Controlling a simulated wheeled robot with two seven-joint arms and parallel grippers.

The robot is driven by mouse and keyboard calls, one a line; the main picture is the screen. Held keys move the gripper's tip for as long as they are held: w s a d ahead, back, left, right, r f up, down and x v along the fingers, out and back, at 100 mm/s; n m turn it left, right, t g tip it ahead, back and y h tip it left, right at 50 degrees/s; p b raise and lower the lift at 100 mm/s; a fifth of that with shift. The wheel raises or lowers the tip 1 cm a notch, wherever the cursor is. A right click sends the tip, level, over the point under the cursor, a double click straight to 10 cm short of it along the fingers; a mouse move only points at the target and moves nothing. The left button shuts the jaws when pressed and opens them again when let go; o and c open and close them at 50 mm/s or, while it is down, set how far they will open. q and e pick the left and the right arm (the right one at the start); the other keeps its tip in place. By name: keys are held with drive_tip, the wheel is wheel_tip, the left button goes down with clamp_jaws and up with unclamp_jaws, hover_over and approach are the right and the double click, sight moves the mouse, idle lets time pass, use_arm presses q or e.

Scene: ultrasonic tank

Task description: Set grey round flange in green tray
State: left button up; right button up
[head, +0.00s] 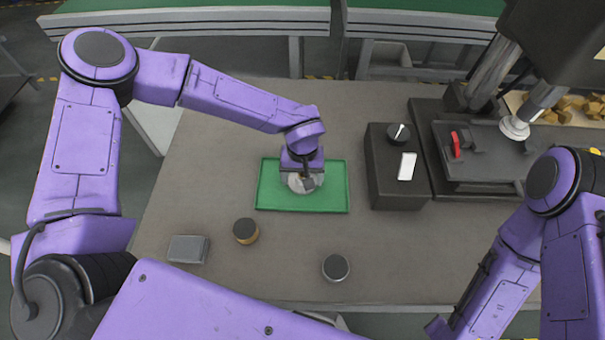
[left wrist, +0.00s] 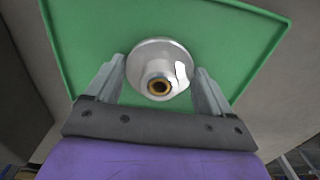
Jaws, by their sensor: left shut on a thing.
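The grey round flange (left wrist: 152,55) has a wide disc and a raised hub with a brass-coloured bore. My left gripper (left wrist: 160,82) is shut on it, one finger on each side. In the head view the flange (head: 296,184) shows under my left gripper (head: 307,180), partly covered by it. Both are over the middle of the green tray (head: 268,199), a shallow rectangle with a low rim. The tray also fills much of the left wrist view (left wrist: 85,35). I cannot tell whether the flange touches the tray floor. My right gripper is out of view.
A dark-topped brass round part (head: 246,231), a grey block (head: 188,249) and a dark-topped round part (head: 336,268) stand in front of the tray. A black control box (head: 398,185) and a black machine bed (head: 470,187) are at right. The table between is clear.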

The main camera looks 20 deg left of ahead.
use_arm(q)
drive_tip(key=o, duration=1)
drive_tip(key=shift+f, duration=0.1)
drive_tip(key=shift+o, duration=0.2)
wheel_tip(320, 180, up, 12)
drive_tip(key=shift+b, duration=0.45)
